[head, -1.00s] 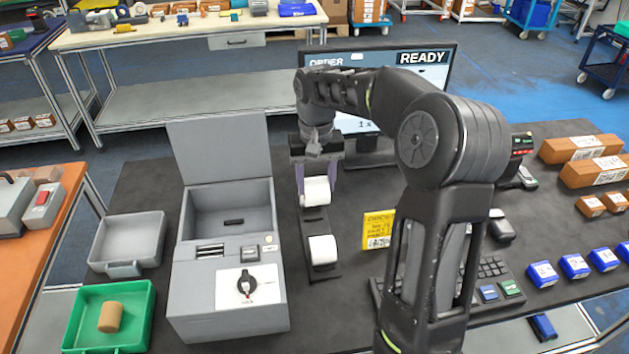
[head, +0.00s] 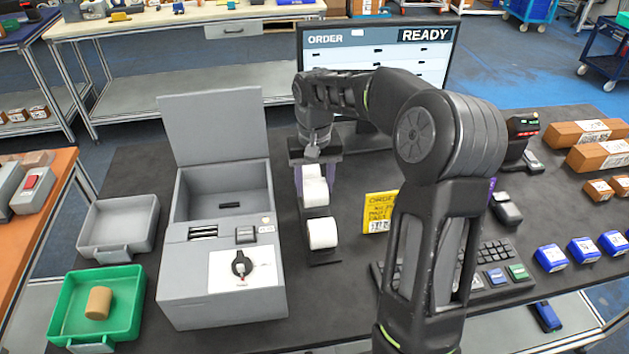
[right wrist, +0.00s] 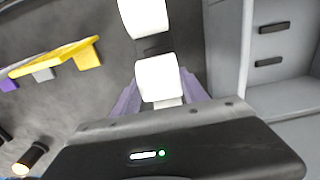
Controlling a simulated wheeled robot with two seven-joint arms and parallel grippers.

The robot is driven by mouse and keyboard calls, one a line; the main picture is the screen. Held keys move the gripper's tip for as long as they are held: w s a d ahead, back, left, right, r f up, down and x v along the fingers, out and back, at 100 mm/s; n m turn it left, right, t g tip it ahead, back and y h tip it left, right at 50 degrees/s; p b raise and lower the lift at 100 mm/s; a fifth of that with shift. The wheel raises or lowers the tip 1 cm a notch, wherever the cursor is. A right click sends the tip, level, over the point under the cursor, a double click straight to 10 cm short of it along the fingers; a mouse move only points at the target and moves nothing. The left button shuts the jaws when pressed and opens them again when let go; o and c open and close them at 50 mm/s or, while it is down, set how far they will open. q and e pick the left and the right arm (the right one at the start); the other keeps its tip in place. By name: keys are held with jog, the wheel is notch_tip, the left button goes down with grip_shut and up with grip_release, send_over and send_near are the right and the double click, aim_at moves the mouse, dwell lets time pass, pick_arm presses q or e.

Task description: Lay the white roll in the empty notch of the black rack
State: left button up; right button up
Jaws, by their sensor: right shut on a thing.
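My right gripper (head: 314,190) is shut on a white roll (head: 315,192), with its pale purple fingers at the roll's two ends. The held roll also shows in the right wrist view (right wrist: 158,77). It is over the black rack (head: 324,260), behind a second white roll (head: 322,233) that lies at the rack's near end. Part of another white roll (head: 311,172) shows just behind the held one, under the gripper. The notch under the held roll is hidden, and I cannot tell whether the roll touches the rack. My left gripper is not in view.
A grey machine with a raised lid (head: 215,130) stands close left of the rack. A yellow order card (head: 380,211) and a keyboard (head: 490,258) are to the right. The monitor (head: 375,60) stands behind. A green tray (head: 125,275) holds a tan cylinder (head: 98,303).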

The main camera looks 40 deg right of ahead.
aim_at(315, 182)
jog(key=shift+f+b, duration=0.7)
jog(key=shift+f, duration=0.75)
jog(key=o, duration=1.6)
jog(key=shift+c, duration=0.2)
jog(key=shift+r, duration=0.1)
jog(key=shift+r+b, duration=0.3)
jog(key=shift+r, duration=3.55)
